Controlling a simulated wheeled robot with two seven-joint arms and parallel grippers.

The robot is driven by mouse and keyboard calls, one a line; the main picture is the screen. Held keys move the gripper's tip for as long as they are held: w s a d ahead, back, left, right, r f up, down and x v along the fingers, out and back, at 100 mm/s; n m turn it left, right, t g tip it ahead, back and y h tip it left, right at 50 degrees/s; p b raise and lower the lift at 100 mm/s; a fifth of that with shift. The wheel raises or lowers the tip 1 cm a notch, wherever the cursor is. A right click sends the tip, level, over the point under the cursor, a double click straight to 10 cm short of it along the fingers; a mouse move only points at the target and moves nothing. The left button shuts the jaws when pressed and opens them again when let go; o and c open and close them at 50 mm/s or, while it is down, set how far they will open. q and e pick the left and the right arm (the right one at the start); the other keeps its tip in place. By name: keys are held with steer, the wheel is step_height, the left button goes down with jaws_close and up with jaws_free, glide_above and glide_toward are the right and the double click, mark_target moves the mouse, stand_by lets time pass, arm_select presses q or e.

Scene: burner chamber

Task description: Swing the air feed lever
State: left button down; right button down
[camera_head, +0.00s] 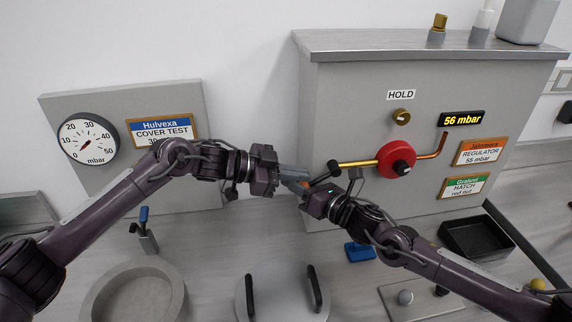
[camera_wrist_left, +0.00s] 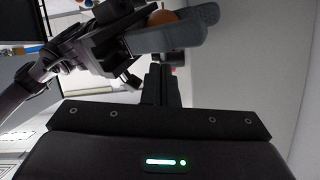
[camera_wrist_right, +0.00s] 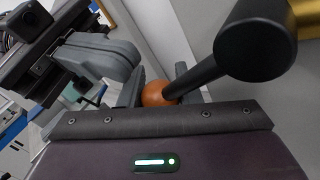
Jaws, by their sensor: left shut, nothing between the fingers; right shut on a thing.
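The air feed lever (camera_head: 322,173) is a short black rod at the left end of a brass pipe on the grey cabinet. In the right wrist view the black rod (camera_wrist_right: 200,76) ends in an orange ball knob (camera_wrist_right: 157,94). My right gripper (camera_head: 305,189) is shut on this knob, its fingers on either side. My left gripper (camera_head: 298,174) is shut and empty, right beside the right gripper and knob. In the left wrist view the orange knob (camera_wrist_left: 163,17) shows by the right gripper's grey fingers. The head view mostly hides the knob.
A display (camera_head: 461,119) reads 56 mbar. A dial gauge (camera_head: 88,139) is at left. A round lid (camera_head: 283,297) with black handles lies below the grippers.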

arm_select(q)
steer(key=shift+w+a+f, duration=0.1)
steer(key=shift+w+f, duration=0.05)
steer(key=shift+f, duration=0.6)
